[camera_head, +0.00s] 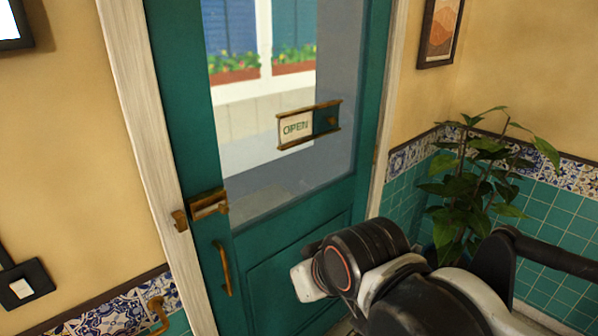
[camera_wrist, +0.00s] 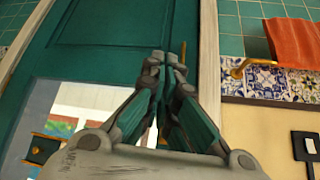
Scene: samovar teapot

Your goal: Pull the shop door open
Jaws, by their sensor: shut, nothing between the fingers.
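The teal shop door (camera_head: 295,265) with its glass pane stands in a pale wooden frame and looks shut. A vertical brass pull handle (camera_head: 222,268) is on its lower left part, below a brass latch (camera_head: 209,204) whose keeper (camera_head: 180,220) sits on the frame. In the wrist view, which is upside down, my gripper (camera_wrist: 162,56) is shut and empty in front of the door (camera_wrist: 105,40). A sliver of brass, probably the handle (camera_wrist: 183,50), shows just right of the fingertips; contact cannot be told. In the head view my arm hides the fingers.
An OPEN sign (camera_head: 296,129) hangs on the glass. A leafy plant (camera_head: 468,185) stands in the tiled corner at right. Left of the door are a wall switch (camera_head: 22,288) and a brass hook (camera_head: 157,312); an orange towel (camera_wrist: 292,42) hangs in the wrist view.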

